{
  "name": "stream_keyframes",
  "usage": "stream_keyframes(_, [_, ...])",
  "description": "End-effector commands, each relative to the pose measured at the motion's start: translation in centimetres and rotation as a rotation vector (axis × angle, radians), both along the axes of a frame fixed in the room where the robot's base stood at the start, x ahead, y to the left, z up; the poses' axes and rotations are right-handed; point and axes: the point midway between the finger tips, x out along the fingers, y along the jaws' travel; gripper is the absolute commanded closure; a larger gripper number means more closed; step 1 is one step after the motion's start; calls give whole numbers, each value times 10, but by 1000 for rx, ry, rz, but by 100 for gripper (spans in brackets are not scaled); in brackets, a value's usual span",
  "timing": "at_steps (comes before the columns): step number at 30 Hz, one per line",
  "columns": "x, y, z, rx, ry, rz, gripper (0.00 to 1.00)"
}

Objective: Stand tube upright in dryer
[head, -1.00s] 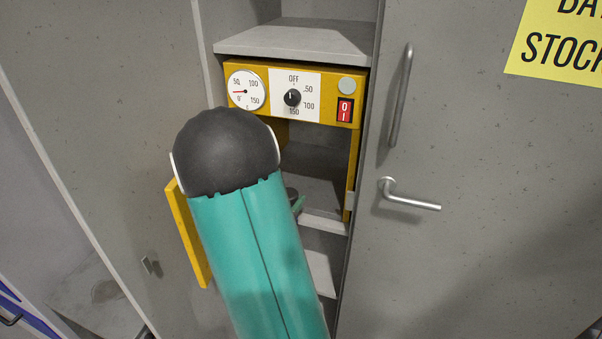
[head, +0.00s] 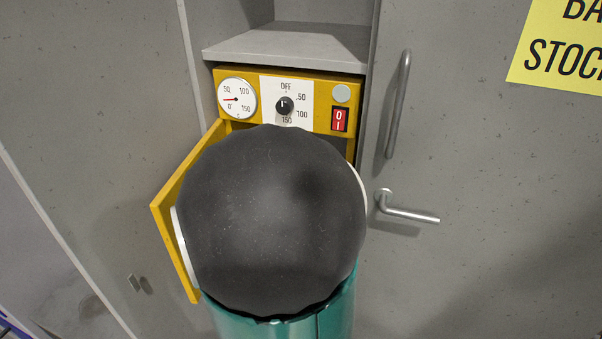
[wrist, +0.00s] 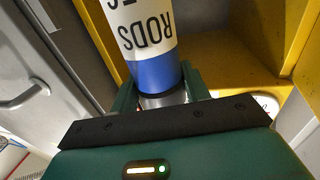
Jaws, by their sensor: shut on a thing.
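The tube (wrist: 145,28) is white with black "RODS" lettering, a blue band and a metallic end. My gripper (wrist: 162,88) is shut on it near that end, with green fingers on both sides. The tube stretches away from the gripper toward the top edge of the wrist view, where its far end is cut off. The yellow dryer (head: 322,104) sits in a grey cabinet, its door (head: 176,205) swung open to the left. Yellow dryer walls also show beside the tube in the wrist view (wrist: 255,35). My arm hides the gripper, tube and dryer opening in the head view.
A grey shelf (head: 285,45) lies above the dryer. The dryer front has a gauge (head: 237,97), a knob (head: 285,105) and a red switch (head: 339,119). A closed grey door with a long handle (head: 399,105) and a lever handle (head: 408,212) stands at right.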

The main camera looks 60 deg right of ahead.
Motion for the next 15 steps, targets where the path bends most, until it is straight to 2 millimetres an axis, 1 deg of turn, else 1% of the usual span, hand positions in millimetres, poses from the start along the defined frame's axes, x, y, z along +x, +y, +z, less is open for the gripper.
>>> stream_keyframes(5, [2,-36,0,-1,1,-8,100])
stream_keyframes(15, [14,-117,-1,-1,1,-7,100])
